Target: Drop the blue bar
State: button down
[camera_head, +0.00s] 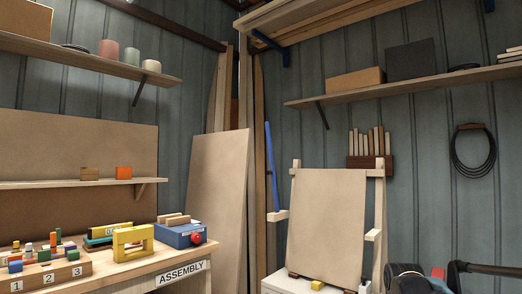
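The blue bar (271,165) is long and thin. It stands almost upright, tilted slightly, just left of the wooden frame with its tan panel (327,222). Its lower end meets or passes behind a pale wooden arm (278,215) that sticks out at the frame's left side; I cannot tell whether it rests there. Dark rounded parts at the bottom right edge look like my arm. My gripper's fingertips cannot be made out in this view, and nothing of mine shows near the bar.
A workbench marked ASSEMBLY (181,273) at the left holds blocks, a yellow frame (133,242) and a blue box with a red button (181,234). A tan board (216,205) leans behind it. A yellow block (317,285) lies below the panel. Shelves line both walls.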

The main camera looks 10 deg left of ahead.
aim_at(272, 171)
jog(key=u, duration=0.4)
jog(key=i, duration=1.25)
jog(key=z, duration=0.05)
